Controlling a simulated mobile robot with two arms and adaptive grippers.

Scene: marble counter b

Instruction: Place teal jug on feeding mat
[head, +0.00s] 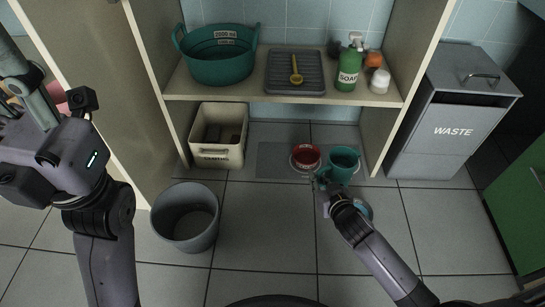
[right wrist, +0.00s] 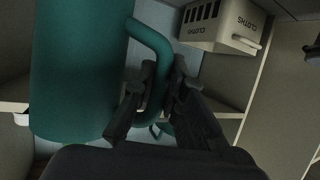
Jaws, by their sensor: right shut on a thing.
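The teal jug (head: 344,162) appears over the right end of the grey feeding mat (head: 270,160), just right of a red bowl (head: 305,150). Whether its base touches the mat I cannot tell. My right gripper (head: 322,182) is shut on the jug's handle, at its near left side. In the right wrist view the jug (right wrist: 80,70) looms large at left, its handle between the fingers (right wrist: 160,90). My left arm's wrist fills the left edge of the head view, away from the mat. Its fingers do not show clearly.
A cream cloths bin (head: 218,155) stands left of the mat, also in the right wrist view (right wrist: 225,25). A grey bucket (head: 187,218) stands in front. The shelf above holds a teal basin (head: 218,65), drying tray (head: 280,75) and soap bottle (head: 350,65). A waste bin (head: 450,125) stands right.

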